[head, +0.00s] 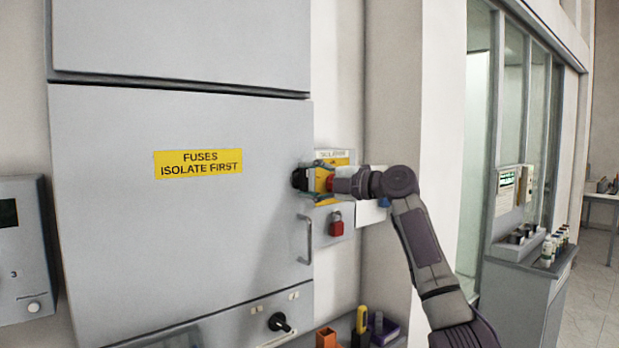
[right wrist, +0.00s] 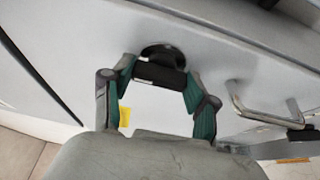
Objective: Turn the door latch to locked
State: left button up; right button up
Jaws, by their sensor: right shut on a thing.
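The door latch (right wrist: 160,74) is a black bar-shaped knob on a round black base on the grey cabinet door (right wrist: 215,50), seen in the right wrist view. My right gripper (right wrist: 158,80) is shut on it, one finger at each end of the bar. The bar lies roughly level across that view, tilted slightly. In the head view the right gripper (head: 308,180) reaches in from the right to the door's right edge, and a black part of the latch (head: 297,179) shows at its tip. The gripper partly hides the latch there. My left gripper is not in view.
A bar door handle (head: 305,240) sits just below the latch. Right of it are a yellow-faced isolator box (head: 343,155), partly hidden by the gripper, and a red padlock (head: 336,225). A black rotary knob (head: 278,322) sits on the lower panel. Small bins (head: 326,338) stand below right.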

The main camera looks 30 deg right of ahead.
dwell(0.5)
jog(key=o, duration=1.2)
jog(key=shift+c, duration=0.2)
jog(key=v, duration=1.2)
jog(key=shift+w+f, duration=0.1)
